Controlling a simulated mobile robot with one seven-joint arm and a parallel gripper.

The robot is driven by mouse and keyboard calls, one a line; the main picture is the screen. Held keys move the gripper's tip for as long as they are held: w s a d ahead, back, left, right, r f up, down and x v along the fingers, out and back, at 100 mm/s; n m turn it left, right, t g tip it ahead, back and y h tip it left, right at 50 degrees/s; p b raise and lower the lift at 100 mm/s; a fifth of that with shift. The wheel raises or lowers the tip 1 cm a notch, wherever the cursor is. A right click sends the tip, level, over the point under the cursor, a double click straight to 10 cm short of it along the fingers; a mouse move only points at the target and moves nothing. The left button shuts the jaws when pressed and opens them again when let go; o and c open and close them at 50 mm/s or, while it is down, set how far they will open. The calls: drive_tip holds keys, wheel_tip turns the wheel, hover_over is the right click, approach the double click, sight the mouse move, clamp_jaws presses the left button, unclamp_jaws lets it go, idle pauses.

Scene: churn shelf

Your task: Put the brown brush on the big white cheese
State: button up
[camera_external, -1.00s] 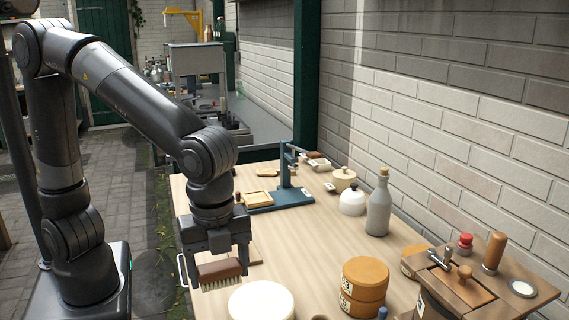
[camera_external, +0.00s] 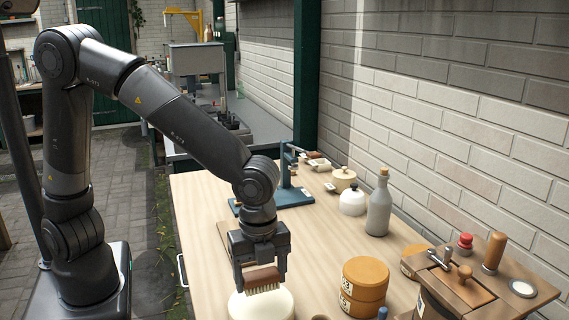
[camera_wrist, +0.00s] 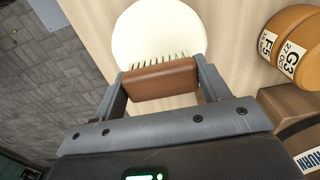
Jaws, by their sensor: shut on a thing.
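The brown brush (camera_external: 262,279) has a wooden back and pale bristles that point down in the external view. My gripper (camera_external: 261,272) is shut on the brush, with one finger at each end of its back. The big white cheese (camera_external: 262,307) is a round pale disc on the table near the front edge. The brush is over the far part of the cheese in the external view; I cannot tell whether the bristles touch it. In the wrist view the brush (camera_wrist: 160,80) covers one edge of the cheese (camera_wrist: 158,28).
Stacked orange cheeses (camera_external: 364,286) stand to the right of the white cheese. A grey bottle (camera_external: 379,205), a white round pot (camera_external: 352,202) and a blue press (camera_external: 285,190) stand farther back. A wooden box (camera_external: 470,285) fills the front right. The table's middle is clear.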

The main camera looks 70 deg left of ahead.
sight(261, 289)
drive_tip(key=shift+f, duration=1.8)
drive_tip(key=shift+f, duration=0.1)
drive_tip(key=o, duration=1)
drive_tip(key=shift+c, duration=0.2)
